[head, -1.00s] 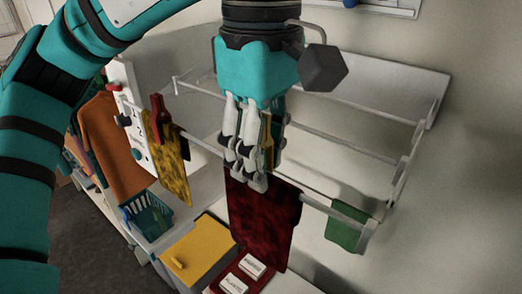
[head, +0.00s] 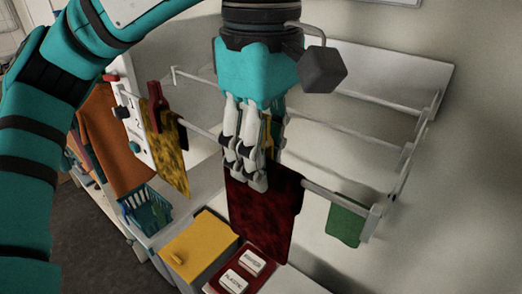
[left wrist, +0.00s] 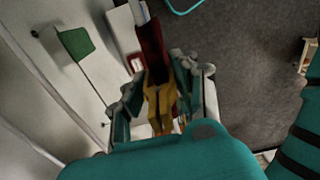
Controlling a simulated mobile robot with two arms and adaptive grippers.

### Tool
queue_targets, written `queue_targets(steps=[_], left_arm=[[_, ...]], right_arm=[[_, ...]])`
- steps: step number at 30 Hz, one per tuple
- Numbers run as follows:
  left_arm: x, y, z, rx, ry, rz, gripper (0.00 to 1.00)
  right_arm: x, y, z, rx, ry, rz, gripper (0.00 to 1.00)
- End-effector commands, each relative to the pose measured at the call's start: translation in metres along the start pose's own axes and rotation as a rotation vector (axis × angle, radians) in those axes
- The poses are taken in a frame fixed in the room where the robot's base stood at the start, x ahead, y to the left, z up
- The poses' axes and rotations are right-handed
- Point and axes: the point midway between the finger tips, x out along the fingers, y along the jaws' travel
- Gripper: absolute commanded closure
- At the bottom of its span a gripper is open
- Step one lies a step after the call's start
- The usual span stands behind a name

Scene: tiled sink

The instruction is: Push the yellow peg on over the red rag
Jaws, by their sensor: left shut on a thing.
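The dark red rag (head: 264,215) hangs over the front rail of the white drying rack. My left gripper (head: 254,180) is at the rag's upper edge, pointing down, shut on the yellow peg (head: 272,138). The peg is mostly hidden behind the fingers in the head view. In the left wrist view the yellow peg (left wrist: 160,100) sits between the fingers, with the red rag (left wrist: 151,48) lined up just beyond it. I cannot tell how far the peg's jaws straddle the rag and rail. My right gripper is not in view.
A yellow patterned rag (head: 172,160) with a red peg (head: 157,100) hangs left on the rail, a green rag (head: 346,222) right. Below are a yellow-lidded box (head: 200,243), a red tray (head: 215,286) with white labelled blocks and a teal basket (head: 147,212).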

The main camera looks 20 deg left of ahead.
Motion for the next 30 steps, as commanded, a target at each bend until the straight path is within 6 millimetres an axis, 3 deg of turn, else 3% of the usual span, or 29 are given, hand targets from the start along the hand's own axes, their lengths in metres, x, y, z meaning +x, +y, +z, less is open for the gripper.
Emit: queue_targets(steps=[21, 22, 27, 30], left_arm=[[0.0092, 0.0, 0.0, 0.0, 0.0, 0.0, 0.9], [0.0092, 0.0, 0.0001, 0.0, 0.0, 0.0, 0.7], [0.0092, 0.0001, 0.0, 0.0, 0.0, 0.0, 0.47], [0.0092, 0.0001, 0.0, 0.0, 0.0, 0.0, 0.45]], right_arm=[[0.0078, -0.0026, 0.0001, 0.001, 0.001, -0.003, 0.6], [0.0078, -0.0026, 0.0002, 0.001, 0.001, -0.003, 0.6], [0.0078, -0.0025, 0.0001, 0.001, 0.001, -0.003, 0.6], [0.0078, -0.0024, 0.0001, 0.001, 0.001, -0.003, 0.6]])
